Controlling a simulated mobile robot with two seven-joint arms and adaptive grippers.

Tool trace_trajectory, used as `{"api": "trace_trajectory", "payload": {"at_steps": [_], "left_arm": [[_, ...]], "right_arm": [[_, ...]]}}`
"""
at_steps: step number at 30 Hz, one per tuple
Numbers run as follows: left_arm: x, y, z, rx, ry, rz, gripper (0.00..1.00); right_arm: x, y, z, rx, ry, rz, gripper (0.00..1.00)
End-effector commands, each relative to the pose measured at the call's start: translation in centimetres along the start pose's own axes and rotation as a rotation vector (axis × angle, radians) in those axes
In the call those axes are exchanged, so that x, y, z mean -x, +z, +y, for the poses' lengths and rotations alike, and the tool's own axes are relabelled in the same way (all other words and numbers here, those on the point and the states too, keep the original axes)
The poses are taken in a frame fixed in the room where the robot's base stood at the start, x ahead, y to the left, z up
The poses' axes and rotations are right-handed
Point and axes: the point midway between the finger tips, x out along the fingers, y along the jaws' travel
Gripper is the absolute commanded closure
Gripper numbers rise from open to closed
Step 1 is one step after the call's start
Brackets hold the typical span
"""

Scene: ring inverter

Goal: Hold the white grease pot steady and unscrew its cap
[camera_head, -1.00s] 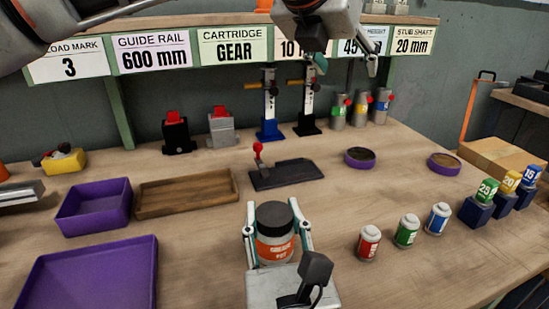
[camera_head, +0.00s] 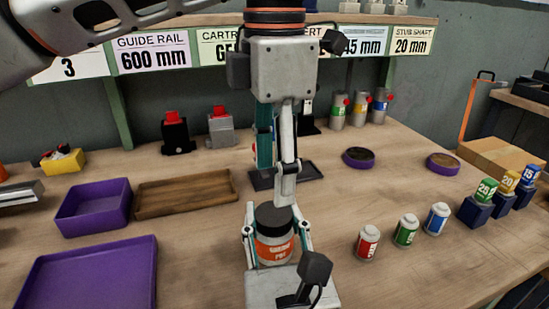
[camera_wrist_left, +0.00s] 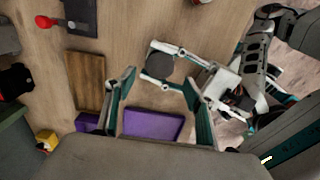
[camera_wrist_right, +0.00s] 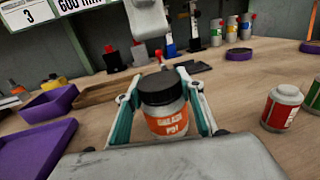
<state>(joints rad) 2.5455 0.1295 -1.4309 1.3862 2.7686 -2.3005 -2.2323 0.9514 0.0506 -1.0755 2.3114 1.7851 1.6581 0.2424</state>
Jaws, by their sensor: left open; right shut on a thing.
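The grease pot (camera_head: 274,250) stands upright on the bench, white with an orange label and a dark grey cap (camera_head: 273,218). My right gripper (camera_head: 277,238) is shut on the pot's body, one finger on each side; the right wrist view shows the pot (camera_wrist_right: 166,120) between the fingers. My left gripper (camera_head: 278,190) points down from above, behind and over the cap in the head view. In the left wrist view its fingers (camera_wrist_left: 160,92) are spread and empty, with the cap (camera_wrist_left: 160,67) beyond them, apart from both.
Red (camera_head: 368,242), green (camera_head: 407,231) and blue (camera_head: 437,219) small jars stand to the right. Purple trays (camera_head: 95,207) and a wooden tray (camera_head: 185,192) lie to the left. A dark plate with a red-knobbed lever (camera_wrist_left: 70,18) sits behind the pot.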

Motion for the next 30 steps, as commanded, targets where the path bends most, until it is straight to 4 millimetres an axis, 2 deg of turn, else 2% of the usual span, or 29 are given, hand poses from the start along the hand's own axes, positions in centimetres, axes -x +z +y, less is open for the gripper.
{"api": "trace_trajectory", "payload": {"at_steps": [6, 12, 18, 25, 26, 30], "left_arm": [[-3.5, 0.0, 0.0, 0.001, -0.004, 0.001, 0.46], [-5.9, 0.0, 0.0, 0.003, -0.003, 0.0, 0.46], [-6.9, 0.0, 0.0, 0.004, -0.001, -0.002, 0.46], [-7.0, 0.0, 0.0, 0.004, 0.0, -0.002, 0.46], [-7.0, 0.0, 0.0, 0.004, 0.0, -0.002, 0.49], [-7.0, 0.0, 0.0, 0.004, 0.0, -0.002, 0.85]], "right_arm": [[0.0, -0.1, 0.0, 0.0, 0.0, 0.001, 1.0], [0.0, -0.1, 0.0, 0.0, 0.0, 0.001, 1.0], [0.0, -0.1, 0.0, 0.0, 0.0, 0.001, 1.0], [0.0, -0.1, 0.0, 0.0, 0.0, 0.001, 1.0], [0.0, -0.1, 0.0, 0.0, 0.0, 0.001, 1.0], [0.0, -0.1, 0.0, 0.0, 0.0, 0.001, 1.0]]}}
